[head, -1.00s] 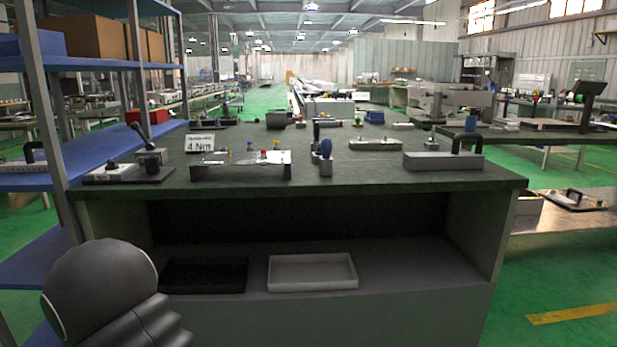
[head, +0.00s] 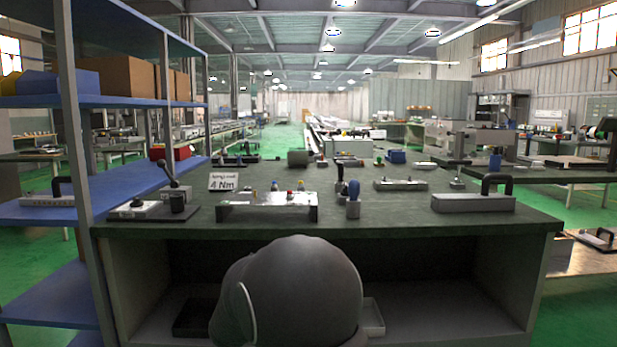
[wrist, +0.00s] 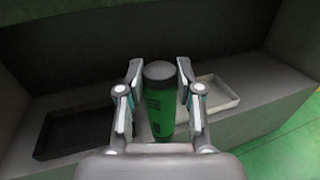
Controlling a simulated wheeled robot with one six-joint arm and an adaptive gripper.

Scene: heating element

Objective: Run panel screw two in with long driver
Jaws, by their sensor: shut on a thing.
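My gripper (wrist: 159,108) shows in the wrist view, shut on a green cylinder with a grey round end (wrist: 159,72). It looks like a tool handle, perhaps the long driver; its lower part is hidden behind the gripper's base. The gripper is in front of the bench's open shelf. In the head view my gripper is hidden. A metal panel-like fixture (head: 268,212) with small red, yellow and blue parts sits near the bench's front edge. Panel screw two cannot be made out. A blue-handled tool (head: 353,199) stands upright right of the fixture.
The dark green bench top (head: 400,212) has a "4 Nm" sign (head: 222,181), a black-based device (head: 160,209) at left and a grey block with a handle (head: 473,203) at right. A black tray (wrist: 75,130) and a white tray (wrist: 213,95) lie on the lower shelf. Blue shelving (head: 110,198) stands left.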

